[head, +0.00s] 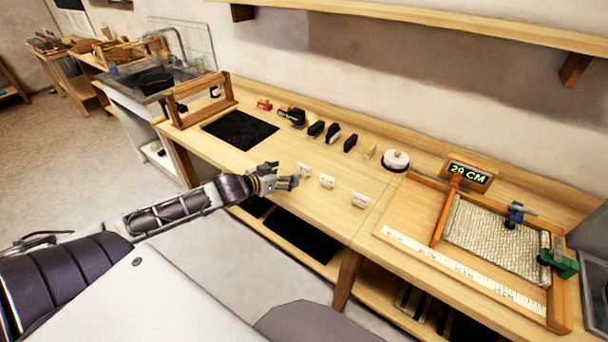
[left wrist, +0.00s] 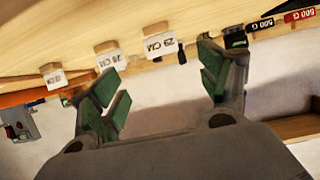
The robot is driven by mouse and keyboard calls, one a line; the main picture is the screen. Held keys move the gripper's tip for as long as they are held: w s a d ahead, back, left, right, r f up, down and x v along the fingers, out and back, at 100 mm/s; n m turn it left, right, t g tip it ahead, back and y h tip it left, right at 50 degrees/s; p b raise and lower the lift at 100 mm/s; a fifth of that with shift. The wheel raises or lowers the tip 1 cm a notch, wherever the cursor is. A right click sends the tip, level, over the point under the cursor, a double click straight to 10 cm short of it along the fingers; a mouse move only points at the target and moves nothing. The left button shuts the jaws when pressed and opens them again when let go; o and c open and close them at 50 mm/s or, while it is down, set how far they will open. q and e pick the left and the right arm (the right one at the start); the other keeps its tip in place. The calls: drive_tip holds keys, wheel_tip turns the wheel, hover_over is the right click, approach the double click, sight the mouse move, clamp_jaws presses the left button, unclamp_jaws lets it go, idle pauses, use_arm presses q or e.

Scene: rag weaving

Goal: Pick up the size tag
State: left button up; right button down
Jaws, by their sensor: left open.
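Several small white size tags stand in a row near the bench's front edge. In the head view they are the left tag (head: 304,170), the middle tag (head: 327,181) and the right tag (head: 359,200). My left gripper (head: 290,181) is open and empty beside the left tag, at the front edge. In the left wrist view the largest tag (left wrist: 160,46) seems to read 29 CM and shows beyond and between the open green-padded fingers (left wrist: 160,88). Two other tags (left wrist: 111,58) (left wrist: 53,75) stand farther left there. My right gripper is not in view.
A sign reading 29 CM (head: 469,176) stands by a frame with woven cloth (head: 490,240) at right. A white ruler strip (head: 460,268) lies before it. Black blocks (head: 333,132) and a white round spool (head: 396,160) stand farther back. A wooden rack (head: 198,98) stands left.

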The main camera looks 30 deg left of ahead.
sight(304, 168)
use_arm(q)
drive_tip(key=shift+b+x, duration=0.35)
drive_tip(key=shift+x, duration=1.05)
drive_tip(key=shift+w+f, duration=0.1)
drive_tip(key=shift+w, duration=0.25)
drive_tip(key=shift+w+d+f, duration=0.1)
drive_tip(key=shift+w+f, duration=0.15)
drive_tip(key=shift+w, duration=0.25)
drive_tip(key=shift+w+d+f+b, duration=0.1)
drive_tip(key=shift+w+f+b, duration=0.2)
drive_tip(key=shift+w, duration=0.45)
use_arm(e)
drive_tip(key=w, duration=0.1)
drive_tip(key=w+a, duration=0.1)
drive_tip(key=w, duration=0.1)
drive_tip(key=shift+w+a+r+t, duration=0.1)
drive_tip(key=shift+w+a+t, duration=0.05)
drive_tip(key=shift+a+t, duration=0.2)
use_arm(q)
drive_tip(key=shift+w, duration=0.1)
